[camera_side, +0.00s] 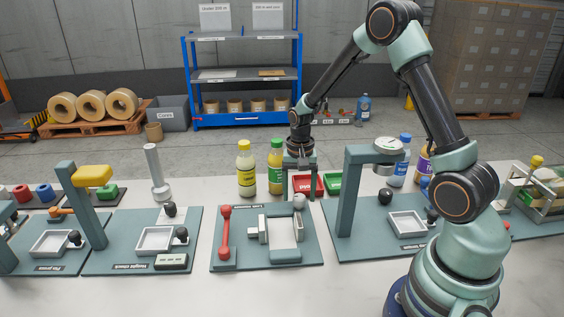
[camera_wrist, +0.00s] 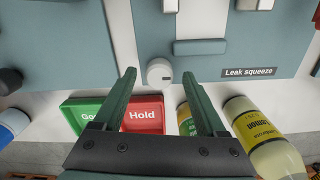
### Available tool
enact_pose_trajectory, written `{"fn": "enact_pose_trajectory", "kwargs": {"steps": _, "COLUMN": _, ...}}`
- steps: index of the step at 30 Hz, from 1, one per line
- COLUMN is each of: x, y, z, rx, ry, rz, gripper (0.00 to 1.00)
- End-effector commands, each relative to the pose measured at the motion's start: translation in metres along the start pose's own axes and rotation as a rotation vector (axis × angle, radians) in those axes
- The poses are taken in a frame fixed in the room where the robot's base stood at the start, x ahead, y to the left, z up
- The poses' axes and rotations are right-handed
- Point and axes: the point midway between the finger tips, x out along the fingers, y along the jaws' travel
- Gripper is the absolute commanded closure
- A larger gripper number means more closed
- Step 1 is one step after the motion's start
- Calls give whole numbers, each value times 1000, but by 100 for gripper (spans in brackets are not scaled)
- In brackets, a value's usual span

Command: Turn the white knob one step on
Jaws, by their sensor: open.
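The white knob (camera_side: 299,202) is small and round and stands at the back right corner of the leak squeeze station (camera_side: 225,210). In the wrist view the white knob (camera_wrist: 159,72) appears between my two fingertips, with a gap on each side. My gripper (camera_side: 299,190) points down over the knob. In the wrist view my gripper (camera_wrist: 159,76) is open, with nothing held. A small grey mark shows on the knob's face. I cannot tell how far the tips are above the knob.
A red Hold tray (camera_wrist: 143,115) and a green tray (camera_wrist: 86,112) lie close behind the knob. Yellow-labelled bottles (camera_side: 246,170) stand behind the station. A red-handled lever (camera_side: 225,238) is at its left. A station with a tall post (camera_side: 346,195) stands close on the right.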

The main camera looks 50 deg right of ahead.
Motion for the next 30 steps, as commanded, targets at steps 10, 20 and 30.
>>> {"fn": "enact_pose_trajectory", "kwargs": {"steps": 10, "x": -64, "y": -1, "z": -1, "rx": 0, "ry": 5, "rz": -4, "gripper": 26}}
{"fn": "enact_pose_trajectory", "kwargs": {"steps": 20, "x": -111, "y": -1, "z": 0, "rx": -1, "ry": 1, "rz": -1, "gripper": 26}}
{"fn": "enact_pose_trajectory", "kwargs": {"steps": 30, "x": -117, "y": 0, "z": 1, "rx": -1, "ry": 0, "rz": 0, "gripper": 26}}
